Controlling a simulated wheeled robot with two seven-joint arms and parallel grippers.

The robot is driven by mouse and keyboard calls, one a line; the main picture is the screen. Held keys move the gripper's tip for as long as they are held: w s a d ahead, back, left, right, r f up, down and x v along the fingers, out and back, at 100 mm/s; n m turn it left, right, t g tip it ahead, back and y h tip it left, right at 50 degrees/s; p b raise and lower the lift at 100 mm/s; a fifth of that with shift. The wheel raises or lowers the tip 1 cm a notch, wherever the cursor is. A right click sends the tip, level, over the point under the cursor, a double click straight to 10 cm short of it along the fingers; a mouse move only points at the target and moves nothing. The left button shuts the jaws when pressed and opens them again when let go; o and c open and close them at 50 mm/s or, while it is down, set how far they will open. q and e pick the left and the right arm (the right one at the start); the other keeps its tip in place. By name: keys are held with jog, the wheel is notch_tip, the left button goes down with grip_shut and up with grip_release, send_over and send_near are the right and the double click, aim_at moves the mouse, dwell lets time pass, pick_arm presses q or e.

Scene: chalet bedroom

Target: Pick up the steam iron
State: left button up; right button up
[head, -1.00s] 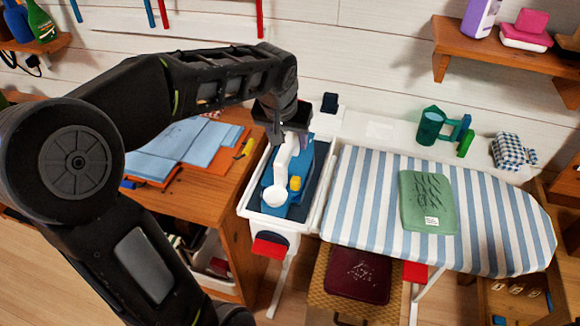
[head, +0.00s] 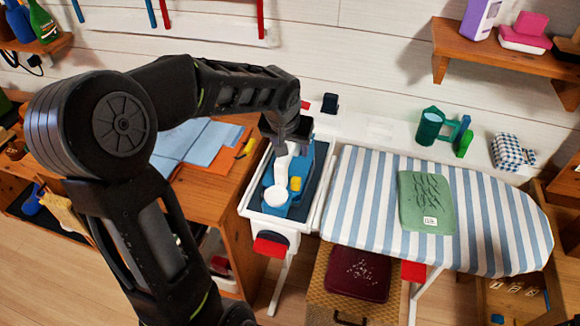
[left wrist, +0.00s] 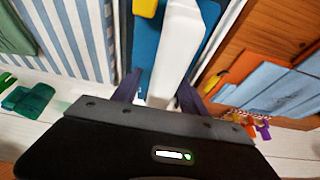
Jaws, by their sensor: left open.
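The steam iron (head: 278,197) is blue with a white handle and a yellow part. It lies in the white-rimmed tray at the left end of the ironing board. My left gripper (head: 286,142) is over the iron's far end, pointing down, with its fingertips partly hidden in the head view. In the left wrist view my left gripper (left wrist: 158,94) is open, its two dark fingers on either side of the white handle (left wrist: 178,45). I cannot tell whether they touch it. My right gripper is not in view.
The striped ironing board (head: 350,215) holds a folded green cloth (head: 427,203). A wooden table (head: 200,196) with blue sheets stands left of the tray. A green mug-like object (head: 430,126) and a checked bundle (head: 508,150) sit on the back ledge. A wooden shelf (head: 500,58) hangs upper right.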

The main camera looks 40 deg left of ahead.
pick_arm(q)
jog(key=shift+c, duration=0.2)
grip_shut()
dwell(0.6)
dwell(0.7)
jog(key=shift+w+r, duration=0.1)
